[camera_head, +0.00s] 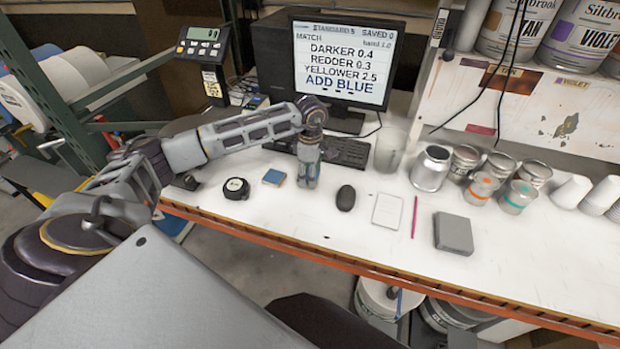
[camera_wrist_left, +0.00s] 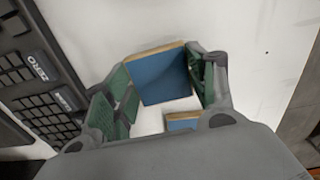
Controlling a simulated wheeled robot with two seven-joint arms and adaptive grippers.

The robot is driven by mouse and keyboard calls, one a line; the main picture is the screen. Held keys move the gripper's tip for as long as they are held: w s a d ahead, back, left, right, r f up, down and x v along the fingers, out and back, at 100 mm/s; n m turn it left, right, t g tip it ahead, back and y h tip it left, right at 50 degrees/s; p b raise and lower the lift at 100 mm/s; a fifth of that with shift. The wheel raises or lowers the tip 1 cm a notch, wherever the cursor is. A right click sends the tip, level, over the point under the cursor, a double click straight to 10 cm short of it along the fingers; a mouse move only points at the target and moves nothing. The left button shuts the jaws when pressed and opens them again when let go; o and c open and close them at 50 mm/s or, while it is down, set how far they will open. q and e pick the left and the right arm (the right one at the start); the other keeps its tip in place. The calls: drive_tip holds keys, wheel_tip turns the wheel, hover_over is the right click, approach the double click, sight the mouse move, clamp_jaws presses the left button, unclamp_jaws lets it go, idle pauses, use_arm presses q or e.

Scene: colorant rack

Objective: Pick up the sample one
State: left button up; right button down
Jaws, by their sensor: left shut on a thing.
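My left gripper (camera_head: 308,183) points down over the white table, in front of the keyboard. In the left wrist view, its green-padded fingers (camera_wrist_left: 162,88) are closed on the two sides of a blue square sample with a tan edge (camera_wrist_left: 160,78). In the head view the fingers mostly hide this held sample. A second blue piece with a tan edge (camera_head: 274,177) lies on the table just left of the gripper; a similar small blue piece (camera_wrist_left: 183,124) shows partly behind the gripper body in the left wrist view. I cannot read any number on either. My right gripper is not in view.
A tape measure (camera_head: 236,188) lies left; a black mouse (camera_head: 346,197), white pad (camera_head: 387,211), red pencil (camera_head: 414,217) and grey box (camera_head: 453,233) lie right. The keyboard (camera_head: 345,152) and monitor (camera_head: 340,62) stand behind. Cans and cups crowd the right side.

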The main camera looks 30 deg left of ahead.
use_arm(q)
wheel_tip(320, 180, up, 8)
drive_tip(key=shift+r+b, duration=0.1)
drive_tip(key=shift+b, duration=0.5)
idle(0.5)
